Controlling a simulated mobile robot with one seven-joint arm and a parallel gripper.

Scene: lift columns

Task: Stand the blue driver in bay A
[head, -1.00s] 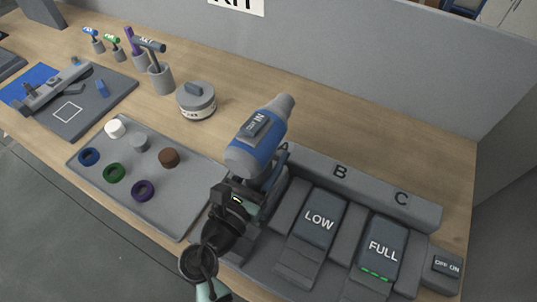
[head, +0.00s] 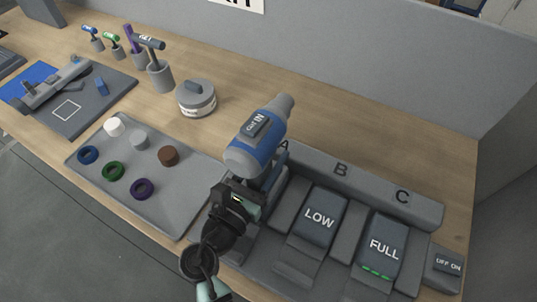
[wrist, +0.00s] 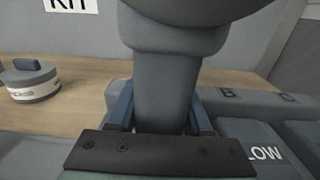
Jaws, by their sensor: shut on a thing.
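The blue driver (head: 257,143) has a blue and grey body with a label on its top. It is over the bay A end of the charger (head: 421,207), left of the LOW battery. My gripper (head: 247,195) is shut on the driver's grey handle, which the wrist view shows between the two fingers (wrist: 163,118). The driver's body is above the gripper. The handle's lower end and the floor of bay A are hidden by my gripper, so I cannot tell whether the driver touches the bay.
Bay B holds the LOW battery (head: 318,219) and bay C the FULL battery (head: 383,244) with green lights. An OFF ON switch (head: 447,263) is at right. A tray (head: 188,191) with several rings and caps lies left. A round tin (head: 196,98) stands behind it.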

